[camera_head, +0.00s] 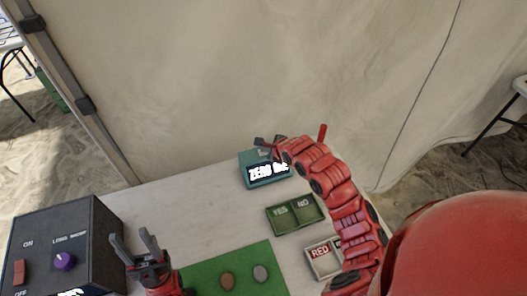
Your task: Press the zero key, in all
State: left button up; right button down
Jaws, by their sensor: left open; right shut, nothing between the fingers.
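A teal device (247,164) stands at the back of the table, with a dark display showing white text that begins "ZERO"; the rest is too small to read surely. My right gripper (262,143) is shut and empty at the device's upper edge. It covers part of the device's top, and I cannot make out a separate zero key or tell whether the fingers touch it. My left gripper (134,243) is open and empty at the front left, beside the dark control box.
The dark control box (103,235) has a red switch and a purple knob. A green mat (240,284) holds a brown and a grey piece. A green YES/NO tray (294,229) and a tray marked RED (320,268) lie near my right arm. The table's left middle is clear.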

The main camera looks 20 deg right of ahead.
aim_at(266, 154)
jog(key=shift+s+f+b, duration=0.15)
jog(key=shift+f+b, duration=0.25)
dwell(0.6)
jog(key=shift+r, duration=0.1)
jog(key=shift+w+d+r, duration=0.1)
jog(key=shift+w+r, duration=0.1)
jog(key=shift+r, duration=0.6)
jog(key=shift+r+p, duration=0.55)
jog(key=shift+r, duration=2)
